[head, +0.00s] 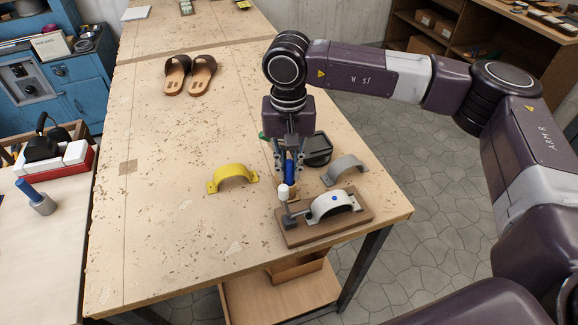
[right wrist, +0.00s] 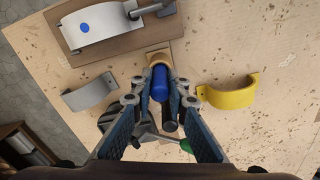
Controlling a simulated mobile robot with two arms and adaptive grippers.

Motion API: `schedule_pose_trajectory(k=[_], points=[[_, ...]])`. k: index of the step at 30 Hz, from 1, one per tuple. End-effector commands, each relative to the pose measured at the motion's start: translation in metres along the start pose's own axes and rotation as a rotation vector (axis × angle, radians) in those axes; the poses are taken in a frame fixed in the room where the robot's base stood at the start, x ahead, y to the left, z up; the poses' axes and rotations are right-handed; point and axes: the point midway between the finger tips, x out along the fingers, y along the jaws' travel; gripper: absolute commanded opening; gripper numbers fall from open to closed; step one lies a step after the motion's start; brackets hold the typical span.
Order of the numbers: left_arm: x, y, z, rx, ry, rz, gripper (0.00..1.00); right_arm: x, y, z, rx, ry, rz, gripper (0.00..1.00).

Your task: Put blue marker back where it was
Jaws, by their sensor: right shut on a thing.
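My right gripper (head: 288,165) is shut on the blue marker (head: 290,172), held upright above the near part of the workbench. The marker also shows between the fingers in the right wrist view (right wrist: 160,82). Just past it there is a tan, rounded piece (right wrist: 158,58); whether they touch is unclear. In the head view, the marker is just behind a wooden fixture (head: 296,236) with a clamp and a white strap (head: 322,208) bearing a blue dot (head: 334,198). My left gripper is not in view.
A yellow arched strap (head: 234,174) and a grey one (head: 346,168) flank the gripper. A dark object (head: 318,150) and a green-ended tool (right wrist: 185,145) lie close by. Brown sandals (head: 190,75) are farther back.

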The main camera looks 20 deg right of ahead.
Motion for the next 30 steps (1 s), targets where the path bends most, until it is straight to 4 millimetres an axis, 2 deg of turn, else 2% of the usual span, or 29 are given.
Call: schedule_pose_trajectory(k=[1, 2, 6, 17, 19, 23, 30], points=[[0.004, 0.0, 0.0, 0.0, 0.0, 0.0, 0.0, 0.004, 0.0, 0.0, 0.0, 0.0, 0.0, 0.01], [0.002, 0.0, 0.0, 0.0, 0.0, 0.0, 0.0, 0.002, 0.0, 0.0, 0.0, 0.0, 0.0, 0.17], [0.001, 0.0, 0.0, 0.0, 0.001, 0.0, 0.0, 0.001, 0.0, 0.0, 0.0, 0.0, 0.0, 0.32], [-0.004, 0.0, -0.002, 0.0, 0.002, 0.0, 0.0, -0.004, 0.0, 0.0, 0.0, 0.0, 0.0, 0.32], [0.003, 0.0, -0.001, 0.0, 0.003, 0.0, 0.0, -0.008, -0.001, -0.001, 0.0, 0.003, -0.002, 0.32], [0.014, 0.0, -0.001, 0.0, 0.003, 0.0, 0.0, -0.032, -0.001, -0.001, 0.0, 0.005, -0.003, 0.32], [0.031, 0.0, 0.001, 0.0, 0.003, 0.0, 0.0, -0.085, -0.001, -0.001, -0.001, 0.004, -0.003, 0.32]])
